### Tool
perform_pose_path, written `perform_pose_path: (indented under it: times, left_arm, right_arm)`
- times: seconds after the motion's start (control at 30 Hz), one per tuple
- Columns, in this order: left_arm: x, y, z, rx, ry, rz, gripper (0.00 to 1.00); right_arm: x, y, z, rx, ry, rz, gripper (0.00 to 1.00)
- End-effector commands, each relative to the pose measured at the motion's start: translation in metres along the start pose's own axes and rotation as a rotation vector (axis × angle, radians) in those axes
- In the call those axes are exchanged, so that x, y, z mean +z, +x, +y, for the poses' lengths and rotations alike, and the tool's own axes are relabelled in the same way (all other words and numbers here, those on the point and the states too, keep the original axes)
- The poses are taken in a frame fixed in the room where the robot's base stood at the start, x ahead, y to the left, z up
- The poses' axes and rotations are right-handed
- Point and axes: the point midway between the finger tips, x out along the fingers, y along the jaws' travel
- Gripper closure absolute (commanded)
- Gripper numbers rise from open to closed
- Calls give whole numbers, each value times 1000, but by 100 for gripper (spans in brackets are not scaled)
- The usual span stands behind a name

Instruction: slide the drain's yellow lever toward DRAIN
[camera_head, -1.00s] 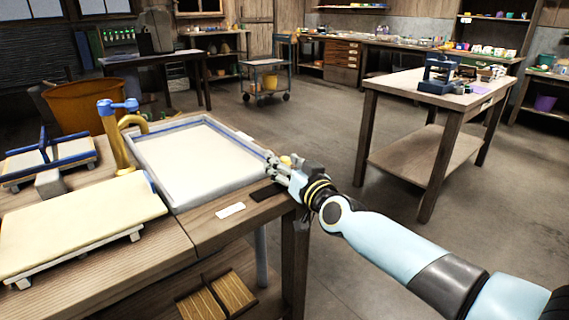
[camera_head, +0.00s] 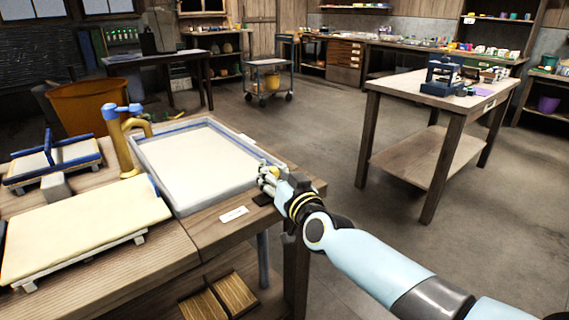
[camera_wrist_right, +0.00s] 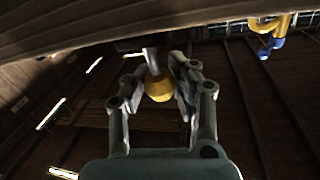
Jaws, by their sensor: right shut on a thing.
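The yellow lever knob (camera_wrist_right: 159,88) sits on a pale stem between the two fingers of my right gripper (camera_wrist_right: 157,92) in the right wrist view. The fingers are closed around the knob. In the head view my right gripper (camera_head: 267,178) is at the right edge of the white basin (camera_head: 205,165), and it hides most of the lever. A white label (camera_head: 233,214) and a dark label (camera_head: 263,199) lie on the table front beside it; their lettering is too small to read. My left gripper is not in view.
A brass tap with blue handles (camera_head: 122,140) stands left of the basin. A cream board (camera_head: 80,225) lies at the front left. The basin table's corner leg (camera_head: 296,260) is below my arm. Open floor separates it from another wooden table (camera_head: 440,88).

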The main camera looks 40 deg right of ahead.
Motion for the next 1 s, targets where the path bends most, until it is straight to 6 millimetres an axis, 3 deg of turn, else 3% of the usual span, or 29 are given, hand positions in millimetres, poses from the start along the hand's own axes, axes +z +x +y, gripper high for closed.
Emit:
perform_pose_path:
  times: [0.13, 0.43, 0.47, 0.7, 1.0]
  left_arm:
    - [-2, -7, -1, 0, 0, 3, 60]
    - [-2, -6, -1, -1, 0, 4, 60]
    - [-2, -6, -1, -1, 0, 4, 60]
    - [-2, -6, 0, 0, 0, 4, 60]
    - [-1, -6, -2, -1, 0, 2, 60]
  right_arm:
    - [5, -6, -20, 1, 1, -6, 100]
    - [9, -7, -23, 0, 0, -9, 100]
    - [9, -7, -23, 0, 1, -10, 77]
    - [8, -6, -23, 0, 0, -7, 47]
    - [7, -9, -22, 0, -2, -5, 47]
